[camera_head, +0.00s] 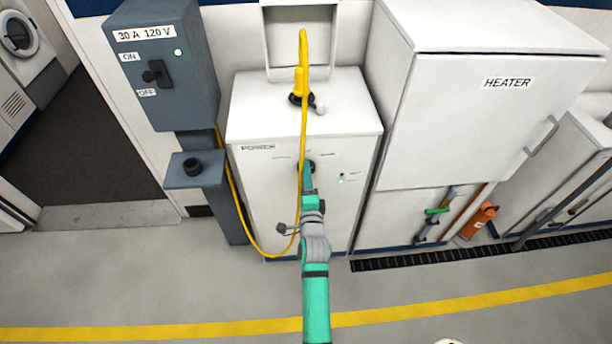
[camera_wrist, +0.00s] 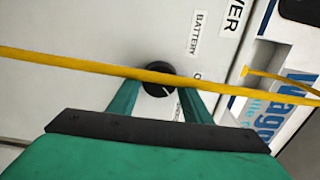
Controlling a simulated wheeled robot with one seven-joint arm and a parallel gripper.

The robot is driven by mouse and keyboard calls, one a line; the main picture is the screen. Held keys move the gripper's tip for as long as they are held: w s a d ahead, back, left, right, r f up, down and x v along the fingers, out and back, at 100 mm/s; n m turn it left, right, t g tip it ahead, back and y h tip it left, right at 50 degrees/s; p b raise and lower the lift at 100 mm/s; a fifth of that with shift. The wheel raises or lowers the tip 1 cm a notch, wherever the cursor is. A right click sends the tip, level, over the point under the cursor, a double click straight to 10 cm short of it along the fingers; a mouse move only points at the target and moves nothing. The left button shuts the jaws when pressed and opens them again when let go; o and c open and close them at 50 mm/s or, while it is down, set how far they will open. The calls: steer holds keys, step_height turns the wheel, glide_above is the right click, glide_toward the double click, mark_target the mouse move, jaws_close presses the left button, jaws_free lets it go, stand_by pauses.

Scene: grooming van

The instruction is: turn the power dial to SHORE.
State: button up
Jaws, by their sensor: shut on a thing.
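The power dial (camera_wrist: 157,90) is a round black knob on the front of the white power cabinet (camera_head: 265,190). In the wrist view it sits between the two green fingers of my gripper (camera_wrist: 160,100), which are closed on it. A light pointer mark shows on the dial, but I cannot tell which label it points to. A BATTERY label (camera_wrist: 198,32) and part of another label show beside it; the SHORE label cannot be read. In the head view my gripper (camera_head: 307,172) reaches the dial and hides most of it.
A yellow cable (camera_head: 304,110) hangs from the cabinet top across its front, and passes before the dial in the wrist view (camera_wrist: 60,62). A grey switch box (camera_head: 190,60) stands left. A heater cabinet (camera_head: 440,120) stands right.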

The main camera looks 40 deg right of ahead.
steer(key=o, duration=1.1)
steer(key=shift+c, duration=0.2)
steer(key=v, duration=1)
steer(key=shift+s+a, duration=0.25)
steer(key=shift+s, duration=0.05)
steer(key=shift+f, duration=0.1)
